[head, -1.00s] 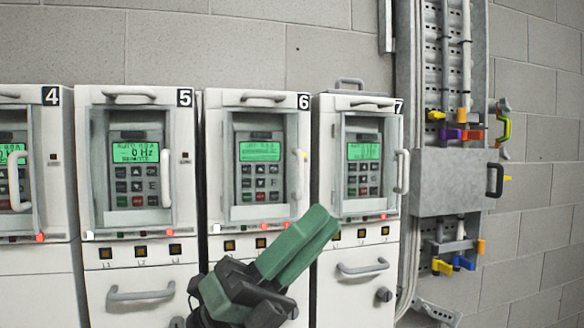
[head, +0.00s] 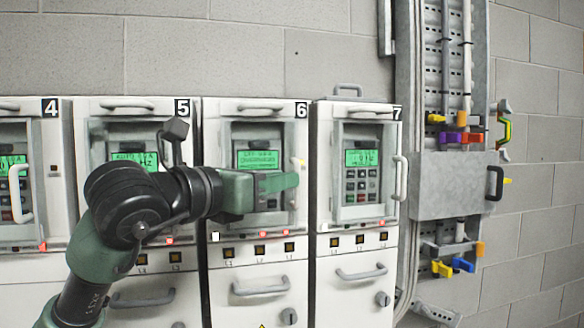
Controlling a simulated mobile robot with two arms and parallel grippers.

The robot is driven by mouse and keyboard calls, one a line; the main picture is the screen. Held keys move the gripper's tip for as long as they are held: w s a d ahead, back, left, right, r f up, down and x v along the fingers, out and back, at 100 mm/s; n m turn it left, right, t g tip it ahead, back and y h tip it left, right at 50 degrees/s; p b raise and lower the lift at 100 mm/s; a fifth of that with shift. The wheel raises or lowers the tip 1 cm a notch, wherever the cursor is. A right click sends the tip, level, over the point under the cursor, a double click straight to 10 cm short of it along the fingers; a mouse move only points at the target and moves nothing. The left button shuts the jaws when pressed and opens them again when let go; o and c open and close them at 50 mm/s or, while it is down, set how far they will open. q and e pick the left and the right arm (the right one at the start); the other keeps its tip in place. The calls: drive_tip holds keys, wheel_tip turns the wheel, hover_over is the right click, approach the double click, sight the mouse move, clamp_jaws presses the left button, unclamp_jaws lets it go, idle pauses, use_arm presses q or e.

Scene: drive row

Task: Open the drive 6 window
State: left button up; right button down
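The drive 6 cabinet (head: 258,110) is white, with its number plate at the top right. Its window (head: 257,133) appears closed over a lit green display (head: 257,159) and a keypad. The window's white upright handle (head: 297,165) is at its right edge, partly hidden by my fingers. My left gripper (head: 286,182) comes in from the left across the window, its green fingers pointing right with their tips near the handle. I cannot tell whether they touch it or how far apart they are. My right gripper is not in view.
Drive 7 (head: 358,115) stands close on the right, its handle (head: 400,177) sticking out. My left arm covers part of drive 5 (head: 129,110); drive 4 (head: 28,112) is at the far left. A grey wall box (head: 455,185) stands right of drive 7.

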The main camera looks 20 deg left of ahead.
use_arm(q)
drive_tip(key=p+x, duration=0.1)
drive_tip(key=x, duration=0.2)
drive_tip(key=shift+w+d, duration=0.1)
drive_tip(key=shift+w, duration=0.1)
drive_tip(key=shift+c, duration=0.3)
clamp_jaws()
idle(1.0)
